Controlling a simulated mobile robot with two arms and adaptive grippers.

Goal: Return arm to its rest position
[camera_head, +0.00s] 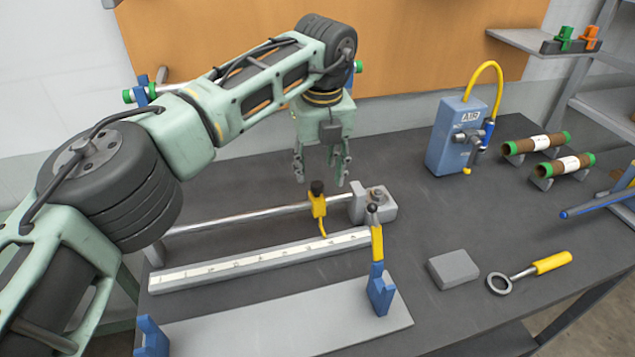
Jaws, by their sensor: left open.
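My left arm comes in from the left and reaches across the back of the workbench (440,215). Its left gripper (321,182) points down, fingers apart and empty. I cannot tell whether the fingertips touch anything. My right gripper is not in view.
A white ruler bar (262,260) and a grey plate (290,325) with blue uprights lie in front. A blue AIR unit (449,140) with a yellow hose, brown rolls (535,143), a grey block (453,268) and a yellow-handled ring tool (550,263) are right.

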